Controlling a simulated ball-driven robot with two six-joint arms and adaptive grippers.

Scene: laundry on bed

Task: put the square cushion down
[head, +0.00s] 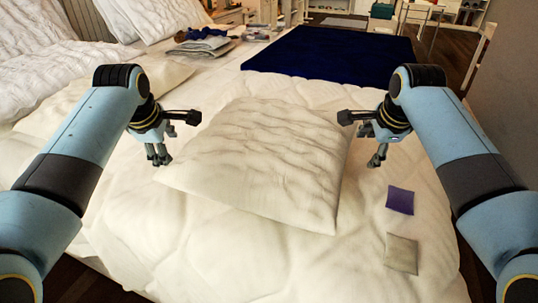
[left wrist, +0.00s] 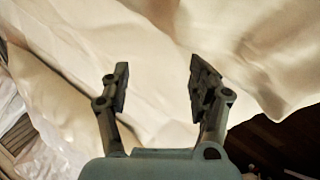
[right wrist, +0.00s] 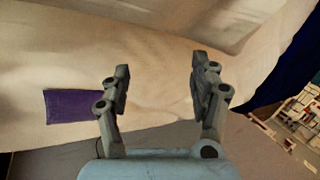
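The white, wrinkled square cushion (head: 265,160) lies on the white bedding in the middle of the head view, its near corner pointing toward me. My left gripper (head: 175,137) is open beside the cushion's left edge, with its fingers spread and nothing visible between them. My right gripper (head: 361,138) is open beside the cushion's right edge, apart from it. Both wrist views show spread, empty fingers: the left gripper (left wrist: 158,78) in front of pale cloth, the right gripper (right wrist: 158,82) likewise. The cushion's underside is hidden.
A purple cloth square (head: 400,200) and a beige cloth square (head: 401,253) lie at the right on the bed. A dark blue blanket (head: 335,57) covers the far end. Folded clothes (head: 203,45) and pillows (head: 155,15) are at the back left. Bare bedding lies in front.

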